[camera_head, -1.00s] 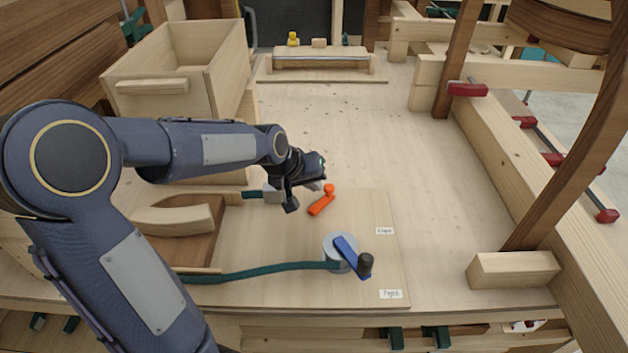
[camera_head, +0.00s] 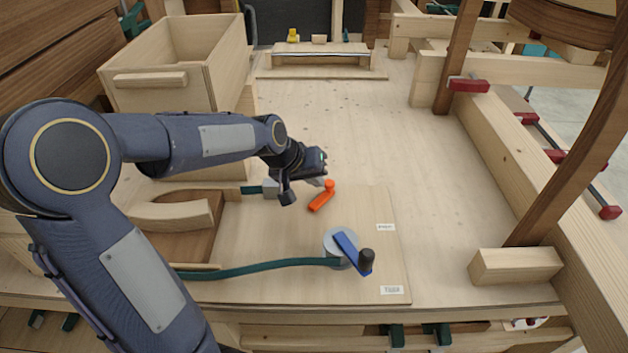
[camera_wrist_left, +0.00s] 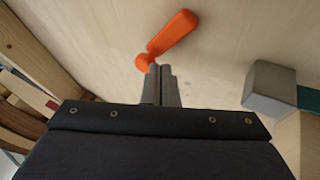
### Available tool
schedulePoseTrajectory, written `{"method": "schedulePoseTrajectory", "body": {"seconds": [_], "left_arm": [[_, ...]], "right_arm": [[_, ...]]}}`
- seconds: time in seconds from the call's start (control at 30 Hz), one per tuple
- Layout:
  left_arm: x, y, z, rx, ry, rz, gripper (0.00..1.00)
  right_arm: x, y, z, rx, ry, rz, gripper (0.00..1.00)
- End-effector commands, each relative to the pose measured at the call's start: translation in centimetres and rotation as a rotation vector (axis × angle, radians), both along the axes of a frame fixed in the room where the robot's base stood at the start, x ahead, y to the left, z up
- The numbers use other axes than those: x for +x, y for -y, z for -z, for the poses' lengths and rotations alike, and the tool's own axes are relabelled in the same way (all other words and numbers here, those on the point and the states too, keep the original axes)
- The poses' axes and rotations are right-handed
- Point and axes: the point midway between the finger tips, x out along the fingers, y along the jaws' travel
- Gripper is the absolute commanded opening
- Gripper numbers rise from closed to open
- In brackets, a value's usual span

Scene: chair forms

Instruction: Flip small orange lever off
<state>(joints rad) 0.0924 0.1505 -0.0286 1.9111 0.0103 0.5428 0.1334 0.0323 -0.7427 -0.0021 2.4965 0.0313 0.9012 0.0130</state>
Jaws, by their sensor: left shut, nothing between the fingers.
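The small orange lever (camera_head: 320,199) lies on the plywood board, with its round end at the upper right and its arm slanting down to the left. It also shows in the left wrist view (camera_wrist_left: 172,36), just beyond the fingertips. My left gripper (camera_head: 324,182) is shut and empty, with its tips right beside the round end of the lever. In the left wrist view the closed fingers (camera_wrist_left: 160,72) come up close to that round end; I cannot tell whether they touch it. My right gripper is not in view.
A blue crank with a black knob (camera_head: 366,258) sits on a grey disc in front of the lever. A grey block (camera_head: 270,188) with a green strap is left of the lever. An open wooden box (camera_head: 180,75) stands back left.

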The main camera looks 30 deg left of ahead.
Motion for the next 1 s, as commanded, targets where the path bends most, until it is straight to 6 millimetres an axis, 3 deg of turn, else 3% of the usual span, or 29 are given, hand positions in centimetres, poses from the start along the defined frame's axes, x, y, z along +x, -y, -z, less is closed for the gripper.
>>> {"method": "schedulePoseTrajectory", "body": {"seconds": [0.57,1.0], "left_arm": [[0.3,0.1,0.3,0.000,0.001,0.149,0.00],[0.7,0.7,0.2,-0.002,0.000,0.500,0.00]], "right_arm": [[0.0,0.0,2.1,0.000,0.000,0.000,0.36],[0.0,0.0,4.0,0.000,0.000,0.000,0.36]]}}
